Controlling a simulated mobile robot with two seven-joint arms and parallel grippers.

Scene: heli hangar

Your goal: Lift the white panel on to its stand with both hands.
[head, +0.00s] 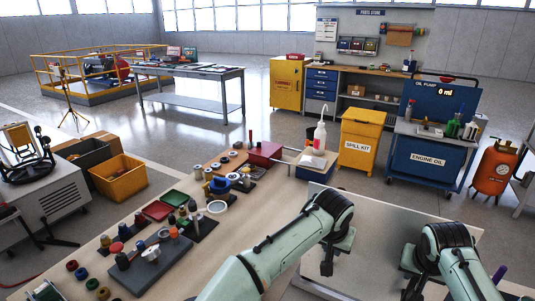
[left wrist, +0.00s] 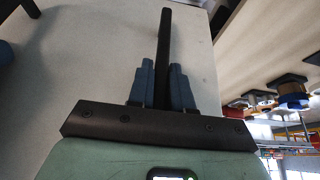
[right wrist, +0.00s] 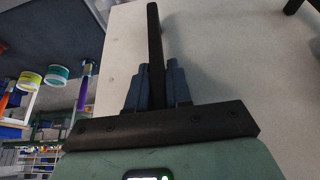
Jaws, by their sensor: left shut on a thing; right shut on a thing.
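The white panel (head: 390,222) is a large pale board at the lower right of the head view, partly behind my arms. It fills much of the left wrist view (left wrist: 75,65) and the right wrist view (right wrist: 235,65). My left gripper (head: 327,266) is shut on a black bar handle (left wrist: 166,35) on the panel's face. My right gripper (head: 410,288) is shut on a similar black bar handle (right wrist: 154,35). In both wrist views the blue-grey fingers sit on either side of the bar. I cannot pick out the stand; the panel's lower part is out of view.
A long workbench (head: 225,250) with jars, trays and tools runs beside the panel on the left. Beyond are a yellow spill kit bin (head: 359,140), a blue engine oil cart (head: 430,160) and an orange tank (head: 493,170).

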